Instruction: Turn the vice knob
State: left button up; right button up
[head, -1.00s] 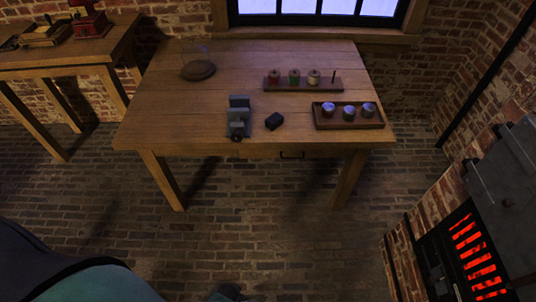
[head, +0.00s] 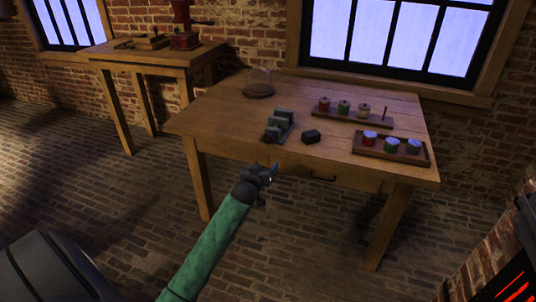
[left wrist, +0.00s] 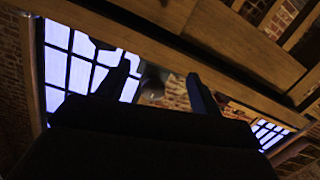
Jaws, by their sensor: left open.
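The grey vice (head: 283,122) stands on the wooden table (head: 225,115) near its front edge, left of the middle. Its knob (head: 269,136) appears as a small dark shape at the end facing me; its details are too small to tell. My left gripper (head: 272,168) is in front of the table, below and apart from the vice. In the left wrist view its two dark fingers (left wrist: 160,82) are spread, with nothing clearly held between them. The vice cannot be made out for sure there. My right gripper is out of view.
A dark block (head: 311,136) lies right of the vice. Behind are a rack of spools (head: 380,121) and a round dark base with a clear dome (head: 259,91). A tray of jars (head: 391,155) sits at right. The table has a front drawer handle (head: 320,178).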

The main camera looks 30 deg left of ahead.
pick_arm(q)
jog(key=t+b, duration=0.1)
send_near(267, 140)
jog(key=d+x, duration=0.1)
jog(key=x, duration=0.2)
jog(key=shift+n+y, duration=0.4)
jog(key=shift+a+x, duration=0.15)
jog(key=shift+x, duration=1.8)
jog(key=shift+a+x, duration=0.15)
jog(key=shift+x, duration=1.8)
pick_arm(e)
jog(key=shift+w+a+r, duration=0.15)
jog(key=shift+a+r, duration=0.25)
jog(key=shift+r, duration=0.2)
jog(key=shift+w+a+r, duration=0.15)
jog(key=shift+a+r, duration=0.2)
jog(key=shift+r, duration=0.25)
pick_arm(q)
jog(key=shift+s, duration=0.1)
jog(key=c, duration=1)
